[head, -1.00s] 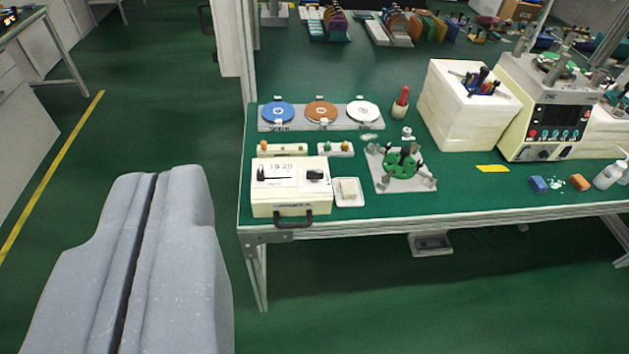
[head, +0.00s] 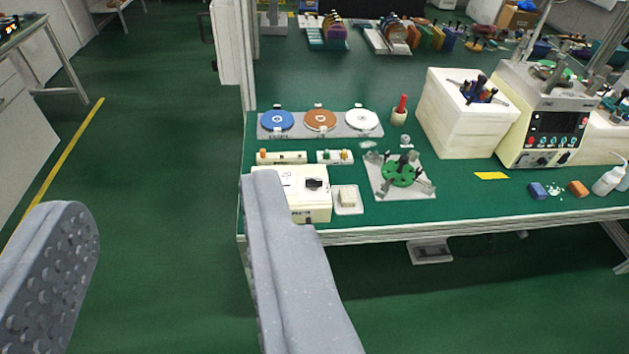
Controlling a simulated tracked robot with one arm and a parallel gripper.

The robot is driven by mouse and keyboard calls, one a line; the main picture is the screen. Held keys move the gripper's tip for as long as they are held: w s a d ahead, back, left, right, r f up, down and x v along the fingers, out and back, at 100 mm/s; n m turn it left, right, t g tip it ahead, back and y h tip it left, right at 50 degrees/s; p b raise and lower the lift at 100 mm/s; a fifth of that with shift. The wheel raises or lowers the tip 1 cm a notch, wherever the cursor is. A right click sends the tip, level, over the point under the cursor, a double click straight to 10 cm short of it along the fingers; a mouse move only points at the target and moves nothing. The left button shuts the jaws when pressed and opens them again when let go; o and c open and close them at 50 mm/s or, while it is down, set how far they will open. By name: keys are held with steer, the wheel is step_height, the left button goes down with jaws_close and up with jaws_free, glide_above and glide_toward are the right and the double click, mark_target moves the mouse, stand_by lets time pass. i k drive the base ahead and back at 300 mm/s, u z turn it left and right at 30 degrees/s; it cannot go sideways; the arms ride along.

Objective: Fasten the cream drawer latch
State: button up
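The cream drawer box (head: 318,208) sits at the front left of the green bench. A small black latch piece (head: 314,184) shows on its top, right of a white label; whether it is fastened I cannot tell. My gripper (head: 163,190) is open and empty, its two grey fingers wide apart. The left finger is over the floor at the far left. I cannot tell whether the right finger touches the box.
Beside the box are a small white tray (head: 348,211) and a plate with a green disc fixture (head: 398,174). Behind it stand a strip with coloured discs (head: 370,131) and two small blocks. A white bin (head: 440,130) and a machine (head: 535,130) stand right. Floor left is clear.

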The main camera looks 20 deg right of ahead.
mark_target(313, 183)
steer(key=z, duration=0.55)
steer(key=k, duration=0.6)
steer(key=z, duration=0.8)
steer(key=k, duration=0.75)
steer(key=z, duration=0.35)
steer(key=i, duration=1.05)
steer(key=u, duration=1.1)
steer(key=i, duration=1)
steer(key=u, duration=1)
steer(key=i, duration=0.4)
steer(key=u, duration=0.2)
steer(key=k, duration=0.9)
steer(key=u, duration=0.2)
steer(key=i, duration=0.55)
steer(key=u, duration=0.05)
